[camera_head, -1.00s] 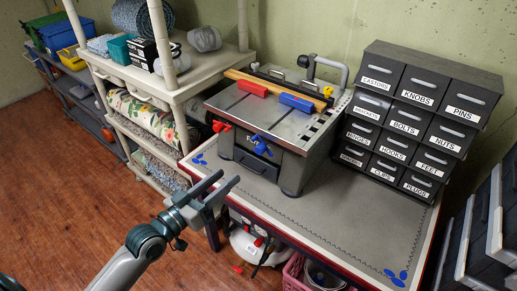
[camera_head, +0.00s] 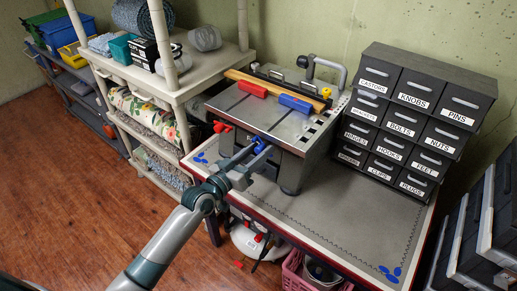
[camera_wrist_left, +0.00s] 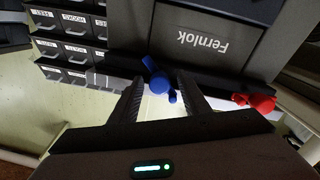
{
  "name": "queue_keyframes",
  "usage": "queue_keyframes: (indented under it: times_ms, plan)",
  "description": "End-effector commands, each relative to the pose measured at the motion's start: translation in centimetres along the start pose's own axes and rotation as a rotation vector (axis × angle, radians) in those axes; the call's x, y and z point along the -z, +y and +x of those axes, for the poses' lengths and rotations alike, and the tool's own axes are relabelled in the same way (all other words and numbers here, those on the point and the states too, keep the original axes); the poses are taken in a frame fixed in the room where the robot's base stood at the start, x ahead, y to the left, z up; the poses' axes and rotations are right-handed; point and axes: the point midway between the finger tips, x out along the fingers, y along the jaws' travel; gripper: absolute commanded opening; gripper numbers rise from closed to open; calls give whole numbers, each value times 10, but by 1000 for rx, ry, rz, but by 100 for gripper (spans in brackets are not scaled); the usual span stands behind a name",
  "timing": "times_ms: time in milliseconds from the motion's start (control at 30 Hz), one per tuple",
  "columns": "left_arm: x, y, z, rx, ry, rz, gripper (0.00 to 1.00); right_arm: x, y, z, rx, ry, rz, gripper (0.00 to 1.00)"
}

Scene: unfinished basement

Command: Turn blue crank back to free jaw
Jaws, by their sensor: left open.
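A grey machine (camera_head: 240,117) stands on the workbench. Its front, lettered Fernlok (camera_wrist_left: 208,42), shows in the left wrist view. A red block (camera_head: 252,89) and a blue block (camera_head: 296,103) lie on its top along a wooden strip (camera_head: 241,76). The blue crank (camera_head: 261,145) is on its front and the red crank (camera_head: 222,127) is to the left. My left gripper (camera_head: 252,161) is open at the blue crank. In the left wrist view the blue crank (camera_wrist_left: 159,84) shows between the two fingers; contact cannot be told. My right gripper is not in view.
A black drawer cabinet (camera_head: 400,125) stands right of the machine. The grey mat (camera_head: 335,213) in front of it is clear apart from blue marks. A beige shelf (camera_head: 215,68) is at the left. A pink basket (camera_head: 292,272) sits below the bench.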

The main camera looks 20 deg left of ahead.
Motion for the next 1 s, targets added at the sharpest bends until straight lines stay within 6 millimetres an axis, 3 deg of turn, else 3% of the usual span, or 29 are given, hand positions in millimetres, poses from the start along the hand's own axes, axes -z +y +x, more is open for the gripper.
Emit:
queue_keyframes:
  times_ms: [367, 567, 1000]
  plan:
    - [0, 0, 4, 0, 0, 0, 43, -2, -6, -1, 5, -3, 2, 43]
    - [0, 0, 4, 0, 0, 0, 2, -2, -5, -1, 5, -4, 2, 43]
    - [0, 0, 4, -1, 2, -51, 2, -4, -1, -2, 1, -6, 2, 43]
